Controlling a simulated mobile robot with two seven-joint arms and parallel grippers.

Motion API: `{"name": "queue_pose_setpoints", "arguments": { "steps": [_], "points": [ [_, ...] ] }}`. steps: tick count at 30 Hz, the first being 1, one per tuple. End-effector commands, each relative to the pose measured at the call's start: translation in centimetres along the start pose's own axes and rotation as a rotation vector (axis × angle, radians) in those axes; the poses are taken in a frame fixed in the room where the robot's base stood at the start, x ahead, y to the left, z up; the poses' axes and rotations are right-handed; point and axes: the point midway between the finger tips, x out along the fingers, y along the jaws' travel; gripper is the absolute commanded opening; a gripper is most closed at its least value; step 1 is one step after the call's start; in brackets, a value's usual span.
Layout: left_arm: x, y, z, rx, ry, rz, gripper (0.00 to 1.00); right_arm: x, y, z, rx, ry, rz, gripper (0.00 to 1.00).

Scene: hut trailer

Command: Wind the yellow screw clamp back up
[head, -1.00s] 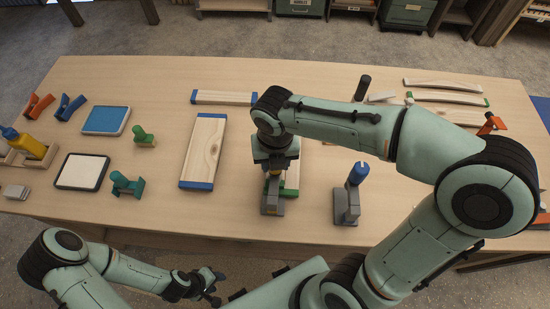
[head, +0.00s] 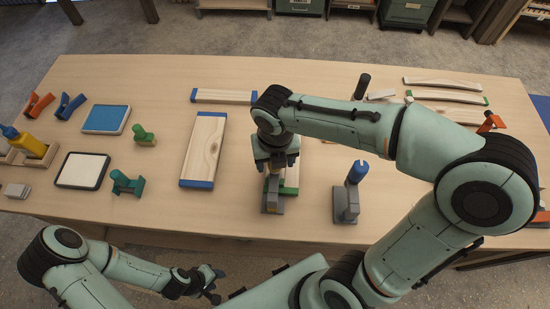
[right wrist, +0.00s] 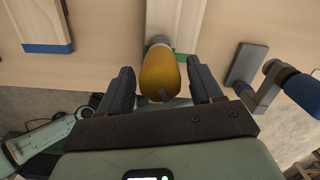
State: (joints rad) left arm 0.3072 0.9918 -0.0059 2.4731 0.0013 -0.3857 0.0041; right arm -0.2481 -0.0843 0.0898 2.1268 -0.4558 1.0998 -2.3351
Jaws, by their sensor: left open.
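The yellow screw clamp's rounded handle (right wrist: 160,75) stands between the two fingers of my right gripper (right wrist: 159,68) in the right wrist view. Narrow gaps show on both sides of it, so the gripper looks open around the handle. In the head view my right gripper (head: 276,165) is above the clamp's grey body (head: 272,196) and hides the yellow handle. The clamp sits at the near end of a green-ended wooden board (head: 291,180). My left gripper (head: 208,285) is open and empty, low in front of the table.
A blue-handled clamp (head: 352,190) stands to the right on the table (head: 240,220). A wide blue-ended board (head: 203,150) lies to the left. Green stamps, pads and a yellow bottle (head: 32,145) are farther left. Curved wooden pieces (head: 440,83) lie at the back right.

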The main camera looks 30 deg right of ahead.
Motion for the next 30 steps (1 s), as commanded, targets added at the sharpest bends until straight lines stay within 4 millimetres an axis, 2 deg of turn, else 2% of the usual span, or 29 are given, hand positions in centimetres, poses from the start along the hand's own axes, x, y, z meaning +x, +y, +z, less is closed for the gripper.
{"name": "queue_pose_setpoints", "arguments": {
  "steps": [4, 7, 15, 21, 25, 30],
  "points": [
    [-0.1, 0.1, -0.1, 0.000, 0.001, 0.000, 0.43, -0.4, 0.0, 0.0, 0.000, -0.001, 0.000, 0.65],
    [-0.3, 0.2, -0.2, 0.001, 0.003, 0.001, 0.43, -1.6, 0.1, 0.1, 0.001, -0.004, 0.002, 0.65],
    [-1.2, 0.8, -1.0, 0.004, 0.012, 0.004, 0.43, -7.3, 0.1, 0.2, 0.000, -0.007, 0.004, 0.65],
    [-1.7, 1.1, -1.4, 0.006, 0.018, 0.006, 0.43, -10.7, 0.1, 0.1, -0.001, -0.003, 0.002, 0.65],
    [-1.9, 1.2, -1.5, 0.007, 0.020, 0.007, 0.43, -11.7, 0.0, 0.0, -0.001, -0.002, 0.001, 0.65],
    [-1.9, 1.2, -1.5, 0.007, 0.020, 0.007, 0.43, -12.1, 0.0, 0.0, -0.001, 0.000, 0.000, 0.65]
  ]
}}
